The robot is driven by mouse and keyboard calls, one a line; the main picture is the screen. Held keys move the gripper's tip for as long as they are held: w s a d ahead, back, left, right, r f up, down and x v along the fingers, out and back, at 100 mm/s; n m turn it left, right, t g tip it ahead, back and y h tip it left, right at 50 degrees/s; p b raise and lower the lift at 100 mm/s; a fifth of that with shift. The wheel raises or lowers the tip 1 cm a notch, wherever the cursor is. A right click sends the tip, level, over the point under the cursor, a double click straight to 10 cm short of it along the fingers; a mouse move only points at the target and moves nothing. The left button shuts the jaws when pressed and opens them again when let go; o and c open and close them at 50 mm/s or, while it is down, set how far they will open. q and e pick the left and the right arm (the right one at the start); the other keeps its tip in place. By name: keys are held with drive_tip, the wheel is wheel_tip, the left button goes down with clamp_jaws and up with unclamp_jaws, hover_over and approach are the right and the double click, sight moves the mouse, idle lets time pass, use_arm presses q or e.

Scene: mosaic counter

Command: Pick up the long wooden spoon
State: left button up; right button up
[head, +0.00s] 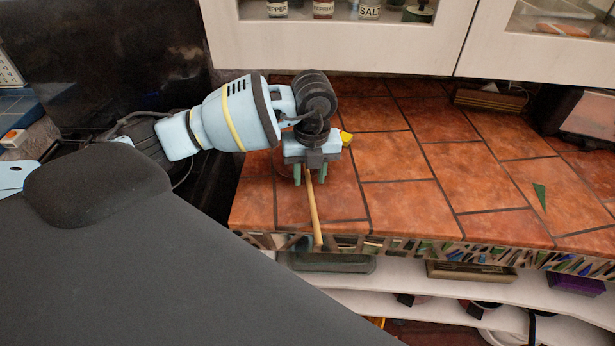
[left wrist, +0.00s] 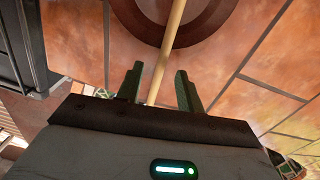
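The long wooden spoon (head: 313,215) shows as a pale, thin handle on the tiled counter (head: 405,195). Its near end reaches the counter's front edge, and its far part is hidden behind my left gripper (head: 310,174). That gripper is open above the counter, with its green fingers on either side of the handle. In the left wrist view the spoon handle (left wrist: 168,50) runs between the two spread fingers (left wrist: 158,88), with gaps showing on both sides. Whether the fingertips are level with the handle is unclear. My right gripper is not in view.
A round dark brown dish-like thing (left wrist: 215,32) lies by the handle in the left wrist view. A small yellow thing (head: 346,137) shows just behind the gripper. White cabinets (head: 340,38) hang above. The counter to the right is mostly clear.

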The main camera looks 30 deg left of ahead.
use_arm(q)
wheel_tip(320, 180, down, 2)
clamp_jaws()
idle(0.4)
